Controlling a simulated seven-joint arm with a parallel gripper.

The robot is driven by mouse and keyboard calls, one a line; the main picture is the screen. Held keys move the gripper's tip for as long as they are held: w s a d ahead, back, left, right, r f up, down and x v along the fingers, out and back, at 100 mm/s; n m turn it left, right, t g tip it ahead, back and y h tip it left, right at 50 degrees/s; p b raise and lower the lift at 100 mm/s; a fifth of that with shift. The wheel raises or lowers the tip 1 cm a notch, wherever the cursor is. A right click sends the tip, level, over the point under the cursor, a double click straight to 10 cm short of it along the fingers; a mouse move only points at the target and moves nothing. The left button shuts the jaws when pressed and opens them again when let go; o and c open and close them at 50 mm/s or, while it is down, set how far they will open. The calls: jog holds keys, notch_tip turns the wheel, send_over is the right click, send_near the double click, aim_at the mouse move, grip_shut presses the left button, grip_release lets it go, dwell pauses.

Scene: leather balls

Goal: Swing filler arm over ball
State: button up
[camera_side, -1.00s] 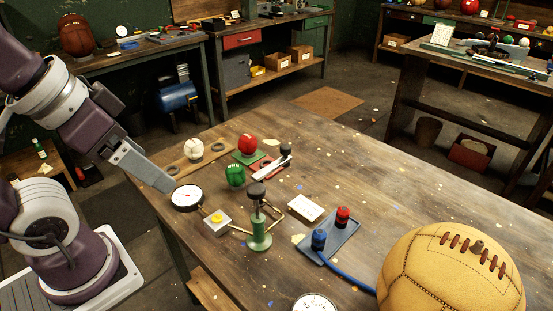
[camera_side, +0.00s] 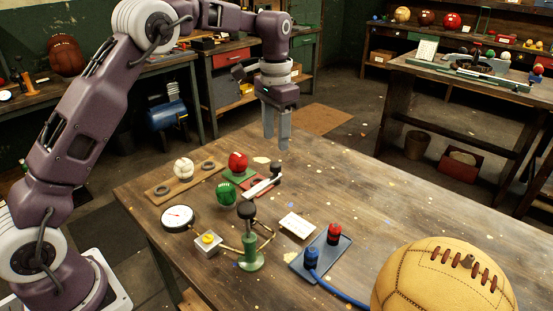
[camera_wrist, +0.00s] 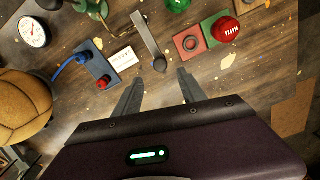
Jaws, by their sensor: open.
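A flat silver arm (camera_side: 262,187) with a black knob (camera_side: 276,168) at its far end lies low over the table, beside a red pad (camera_side: 250,181). In the wrist view the silver arm (camera_wrist: 146,36) points its knob (camera_wrist: 160,64) toward the space between my fingers. My gripper (camera_side: 277,145) hangs pointing down, open and empty, above the knob and apart from it. A red ball (camera_side: 238,162) sits on a green pad; a green ball (camera_side: 226,195) is nearer the camera. A large tan laced ball (camera_side: 440,285) sits at the front right. I cannot tell which ball the task means.
A green stand (camera_side: 249,255) with a black top and brass pipe stands in front. Around it are a dial gauge (camera_side: 178,218), a yellow-button box (camera_side: 208,240), a white card (camera_side: 297,225) and a blue tray (camera_side: 320,258) with red and blue knobs. The table's right back is clear.

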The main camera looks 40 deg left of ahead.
aim_at(277, 163)
notch_tip(277, 163, down, 8)
jog(key=shift+w+r, duration=0.15)
jog(key=shift+r, duration=0.05)
grip_shut()
jog(key=shift+r, duration=0.1)
dwell(1.3)
